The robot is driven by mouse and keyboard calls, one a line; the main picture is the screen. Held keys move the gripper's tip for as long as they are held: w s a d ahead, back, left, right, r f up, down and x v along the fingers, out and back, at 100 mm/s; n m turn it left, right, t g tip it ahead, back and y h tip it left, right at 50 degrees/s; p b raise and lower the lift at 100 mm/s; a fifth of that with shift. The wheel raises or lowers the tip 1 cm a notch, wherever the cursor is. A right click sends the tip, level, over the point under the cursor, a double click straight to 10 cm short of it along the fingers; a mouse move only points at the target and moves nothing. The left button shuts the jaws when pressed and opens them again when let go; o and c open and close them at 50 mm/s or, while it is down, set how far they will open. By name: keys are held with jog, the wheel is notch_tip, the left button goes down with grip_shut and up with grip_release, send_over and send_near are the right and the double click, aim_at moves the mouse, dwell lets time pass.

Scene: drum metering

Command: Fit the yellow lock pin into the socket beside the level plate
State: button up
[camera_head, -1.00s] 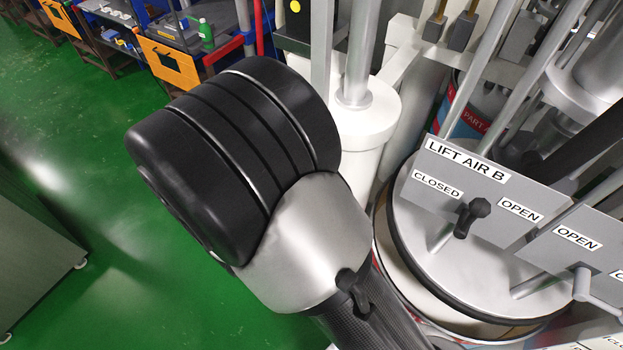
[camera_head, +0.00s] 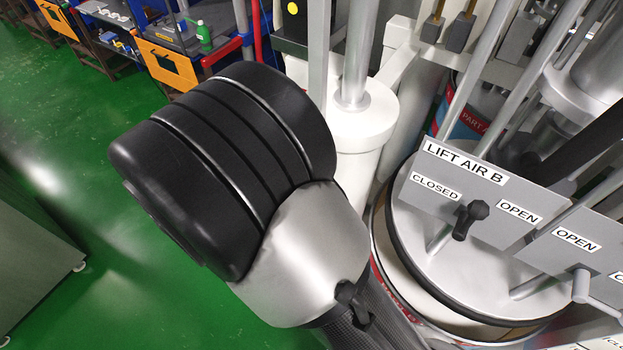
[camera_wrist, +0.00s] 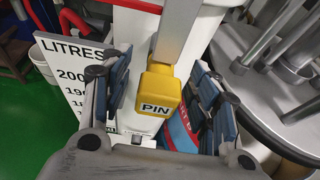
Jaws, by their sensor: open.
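In the wrist view, the yellow lock pin (camera_wrist: 158,93), a yellow block marked PIN, shows between the two fingers of my gripper (camera_wrist: 160,68). My gripper is open, with a finger on each side of the pin and a visible gap on both sides. A grey bar meets or passes behind the top of the pin; I cannot tell whether they touch. A white plate marked LITRES (camera_wrist: 62,62) with a number scale stands left of the fingers. I cannot make out a socket. In the head view, my own arm hides the gripper and pin.
In the head view, a grey panel marked LIFT AIR B (camera_head: 470,188) with a black lever (camera_head: 470,220) stands right of my arm, above a round drum lid (camera_head: 500,285). Upright rods crowd the right. Green floor (camera_head: 70,150) is open at left.

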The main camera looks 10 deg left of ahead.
jog(key=v, duration=0.6)
